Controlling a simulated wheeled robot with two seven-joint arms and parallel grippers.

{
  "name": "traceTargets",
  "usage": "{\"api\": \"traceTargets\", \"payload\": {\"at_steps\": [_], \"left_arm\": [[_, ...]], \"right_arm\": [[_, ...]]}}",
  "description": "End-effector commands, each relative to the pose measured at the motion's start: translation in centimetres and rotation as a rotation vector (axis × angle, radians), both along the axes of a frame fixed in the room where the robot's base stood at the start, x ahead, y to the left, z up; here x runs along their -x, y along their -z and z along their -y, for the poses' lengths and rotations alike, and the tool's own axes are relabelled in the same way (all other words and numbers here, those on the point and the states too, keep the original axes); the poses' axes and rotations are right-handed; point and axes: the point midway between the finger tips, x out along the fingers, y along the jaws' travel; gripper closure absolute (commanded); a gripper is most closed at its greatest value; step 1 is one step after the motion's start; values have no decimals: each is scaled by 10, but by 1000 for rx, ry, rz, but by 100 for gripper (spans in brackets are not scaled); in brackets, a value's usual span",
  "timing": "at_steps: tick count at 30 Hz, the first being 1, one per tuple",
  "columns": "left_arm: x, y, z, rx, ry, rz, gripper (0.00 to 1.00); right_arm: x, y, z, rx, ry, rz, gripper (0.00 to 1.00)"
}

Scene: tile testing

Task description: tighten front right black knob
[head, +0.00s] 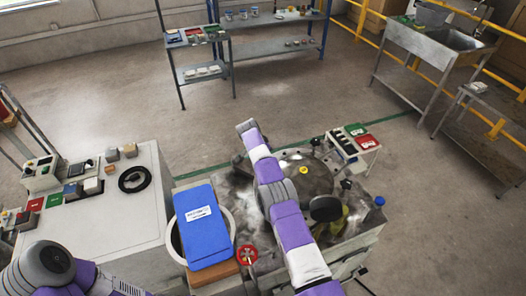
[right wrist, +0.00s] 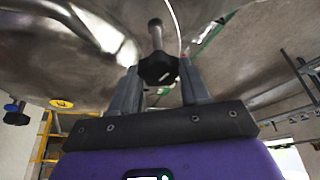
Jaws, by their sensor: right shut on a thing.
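A black star-shaped knob (right wrist: 158,66) on a metal stem sits between the two fingers of my right gripper (right wrist: 160,76), which is shut on it in the right wrist view. In the head view my purple and white right arm reaches across the machine's round metal lid (head: 312,178); its fingers and the held knob are hidden there. Another black knob (head: 346,184) shows at the lid's right edge. A second dark knob also shows at the far left of the right wrist view (right wrist: 16,115). Only part of my left arm shows at bottom left; its gripper is out of view.
A blue box (head: 203,225) rests over a white bucket left of the machine. A red valve wheel (head: 247,254) stands beside it. The white bench (head: 110,215) at left holds a black ring (head: 134,179). A small stand (head: 356,145) with coloured trays stands behind right. Open floor lies beyond.

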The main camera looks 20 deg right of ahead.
Motion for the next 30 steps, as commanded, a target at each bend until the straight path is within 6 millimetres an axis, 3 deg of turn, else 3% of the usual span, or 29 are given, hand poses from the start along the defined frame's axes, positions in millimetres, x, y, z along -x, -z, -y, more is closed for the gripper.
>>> {"api": "traceTargets", "payload": {"at_steps": [18, 19, 21, 24, 30], "left_arm": [[0, -8, 0, 0, 0, 0, 100], [0, -8, 0, 0, 0, 0, 100], [0, -8, 0, 0, 0, 0, 100], [0, -8, 0, 0, 0, 0, 100], [0, -8, 0, 0, 0, 0, 100]], "right_arm": [[2, 1, 0, 0, 23, -2, 85], [2, 1, 0, 0, 24, -2, 51], [2, 1, 0, 0, 23, -2, 40], [2, 1, 0, -1, 23, -1, 29], [1, 0, -1, -1, 22, 1, 29]]}}
